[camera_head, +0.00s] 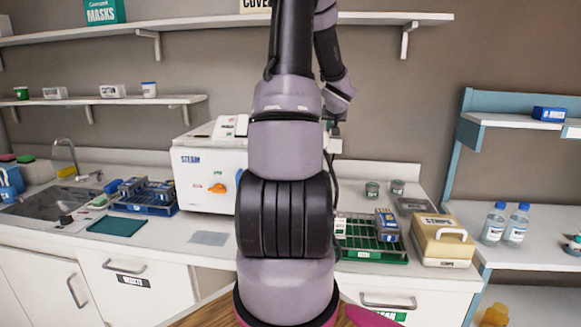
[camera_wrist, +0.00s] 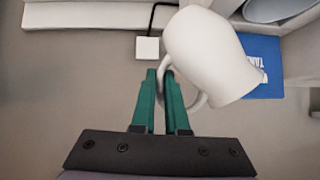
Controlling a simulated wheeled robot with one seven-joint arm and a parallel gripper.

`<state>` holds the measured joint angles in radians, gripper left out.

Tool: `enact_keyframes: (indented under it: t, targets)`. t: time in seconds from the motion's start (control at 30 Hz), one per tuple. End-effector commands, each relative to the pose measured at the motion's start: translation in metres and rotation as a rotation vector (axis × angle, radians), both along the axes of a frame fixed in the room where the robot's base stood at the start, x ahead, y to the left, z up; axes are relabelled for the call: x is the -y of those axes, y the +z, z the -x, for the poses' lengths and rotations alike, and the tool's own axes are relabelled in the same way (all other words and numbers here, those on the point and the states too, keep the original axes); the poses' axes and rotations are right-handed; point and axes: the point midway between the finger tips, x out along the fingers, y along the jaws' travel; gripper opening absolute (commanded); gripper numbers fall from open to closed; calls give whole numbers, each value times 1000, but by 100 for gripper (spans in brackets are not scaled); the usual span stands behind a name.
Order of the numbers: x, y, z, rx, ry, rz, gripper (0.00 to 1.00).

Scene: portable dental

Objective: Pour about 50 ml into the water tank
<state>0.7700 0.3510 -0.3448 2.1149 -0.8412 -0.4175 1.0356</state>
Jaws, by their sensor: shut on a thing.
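My gripper (camera_wrist: 161,76) has green fingers and is shut on the looped handle of a white jug (camera_wrist: 208,52). The jug hangs tilted to the right of the fingers in the wrist view. Its inside and any water do not show. Behind it is a blue label (camera_wrist: 263,72), partly covered, with letters that look like "TAN". A round pale rim with a grey-blue inside (camera_wrist: 278,8) is cut off at the top right; I cannot tell whether it is the tank opening. In the head view my arm hides the gripper and jug. The white steam sterilizer (camera_head: 208,172) stands left of my arm.
A blue rack (camera_head: 145,197) and sink (camera_head: 45,203) are on the left counter. A green rack (camera_head: 365,240) and beige box (camera_head: 443,240) are on the right. Two bottles (camera_head: 515,225) stand on the side shelf. A white square (camera_wrist: 147,48) with a black cord is near the fingertips.

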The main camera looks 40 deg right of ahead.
Motion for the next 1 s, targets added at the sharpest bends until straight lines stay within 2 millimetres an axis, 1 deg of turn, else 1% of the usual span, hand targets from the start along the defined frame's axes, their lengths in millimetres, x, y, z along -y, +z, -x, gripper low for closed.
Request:
enact_keyframes:
  t: [0.03,0.3,1.0]
  targets:
    - [3,-2,3,11,-4,-12,0]
    - [10,-16,9,70,-3,-82,0]
    - [11,-16,9,85,0,-98,0]
